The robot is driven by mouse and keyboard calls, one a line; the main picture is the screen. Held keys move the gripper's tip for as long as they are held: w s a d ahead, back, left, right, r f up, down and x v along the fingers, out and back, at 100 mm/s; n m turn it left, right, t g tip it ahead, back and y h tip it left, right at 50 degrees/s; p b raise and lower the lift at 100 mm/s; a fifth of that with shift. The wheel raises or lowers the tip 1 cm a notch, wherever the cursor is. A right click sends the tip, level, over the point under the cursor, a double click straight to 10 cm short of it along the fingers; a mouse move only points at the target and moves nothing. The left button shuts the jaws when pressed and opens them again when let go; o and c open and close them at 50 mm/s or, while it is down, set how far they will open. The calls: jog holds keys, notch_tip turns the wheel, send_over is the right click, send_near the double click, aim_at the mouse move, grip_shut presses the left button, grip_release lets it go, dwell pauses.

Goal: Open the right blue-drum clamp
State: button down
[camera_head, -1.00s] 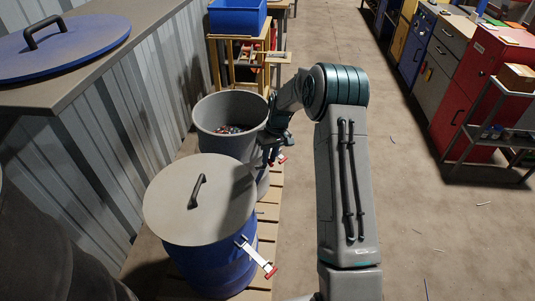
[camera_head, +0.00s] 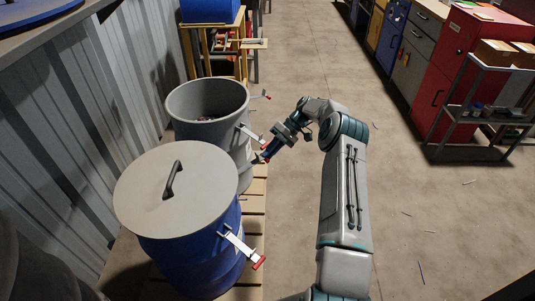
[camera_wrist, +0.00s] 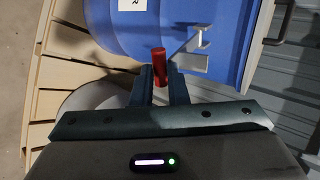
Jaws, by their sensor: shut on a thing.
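My gripper (camera_wrist: 160,80) is shut on a red handle (camera_wrist: 159,57) in the wrist view. Beside the handle, a grey metal clamp (camera_wrist: 190,50) sits on the side of a blue drum (camera_wrist: 215,22) with a white label showing "R". In the head view my gripper (camera_head: 260,158) is at the right side of an open grey-rimmed drum (camera_head: 180,105); its fingertips are small there. In front stands a blue drum (camera_head: 195,262) with a grey lid (camera_head: 150,215) and a red-tipped clamp (camera_head: 238,242) sticking out.
The open drum carries more red-tipped clamps (camera_head: 248,131). Both drums stand on a wooden pallet (camera_head: 253,220) beside a corrugated wall (camera_head: 95,130). A wheeled shelf (camera_head: 470,118) and cabinets line the right. The floor between is clear but for small scraps.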

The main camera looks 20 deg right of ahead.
notch_tip(320, 180, down, 2)
jog(key=shift+b, duration=0.4)
jog(key=c, duration=1.9)
grip_release()
jog(key=shift+r, duration=0.3)
jog(key=shift+c, duration=0.2)
jog(key=o, duration=0.5)
jog(key=shift+a, duration=0.1)
jog(key=shift+o, duration=0.2)
jog(key=shift+p, duration=0.3)
jog(key=shift+d+r, duration=0.1)
jog(key=shift+d, duration=0.1)
jog(key=v, duration=0.7)
jog(key=shift+w+d, duration=0.1)
